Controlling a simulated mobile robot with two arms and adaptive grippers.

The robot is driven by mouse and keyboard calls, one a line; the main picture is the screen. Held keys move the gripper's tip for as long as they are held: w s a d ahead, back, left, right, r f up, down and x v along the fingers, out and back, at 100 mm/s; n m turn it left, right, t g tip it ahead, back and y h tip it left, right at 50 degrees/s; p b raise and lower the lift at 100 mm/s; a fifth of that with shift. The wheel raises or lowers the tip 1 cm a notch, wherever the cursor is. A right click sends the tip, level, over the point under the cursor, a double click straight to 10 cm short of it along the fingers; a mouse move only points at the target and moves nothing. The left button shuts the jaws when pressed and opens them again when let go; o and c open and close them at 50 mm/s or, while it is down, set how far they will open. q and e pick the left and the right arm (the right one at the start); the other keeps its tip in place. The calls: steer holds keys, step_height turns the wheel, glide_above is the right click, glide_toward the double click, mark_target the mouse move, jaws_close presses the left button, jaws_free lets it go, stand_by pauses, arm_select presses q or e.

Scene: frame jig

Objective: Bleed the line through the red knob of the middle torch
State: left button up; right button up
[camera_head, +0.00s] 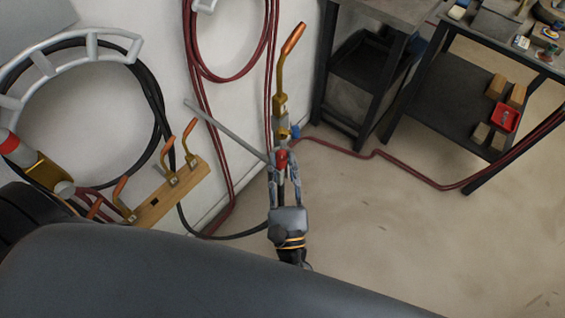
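A torch with a copper tip (291,40) and brass body (280,104) stands upright in the middle of the head view. A blue knob (295,131) sits on its right side. A red knob (281,157) shows lower down. My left gripper (282,160) points up the picture, with its fingertips on either side of the red knob. I cannot tell whether the fingers touch or grip it. Other copper-tipped torches (190,135) stand on a wooden board at the left. I cannot tell from this view which torch is the middle one. My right gripper is not in view.
A thin grey bar (226,131) slants toward the torch from the left. Red hoses (201,110) hang on the white wall, and one crosses the floor. Dark shelves (460,95) with wooden blocks and a red tray (505,118) stand at the right. The floor at lower right is clear.

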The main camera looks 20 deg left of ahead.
arm_select(q)
jaws_close()
steer(key=shift+f, duration=0.1)
steer(key=n+y+b, duration=0.1)
steer(key=n+b, duration=0.1)
steer(key=n, duration=0.1)
steer(key=shift+f+g, duration=0.1)
steer(key=shift+g, duration=0.3)
steer(key=n+g+y+b, duration=0.1)
steer(key=n+b, duration=0.1)
steer(key=n, duration=0.1)
steer(key=shift+d+n+y, duration=0.1)
steer(key=shift+n+y, duration=0.2)
steer(key=shift+y, duration=0.1)
steer(key=shift+w+n+g+y+b, duration=0.1)
steer(key=shift+n+g+y+b, duration=0.5)
steer(key=shift+n, duration=1.1)
steer(key=shift+r+g, duration=0.2)
steer(key=shift+g, duration=0.1)
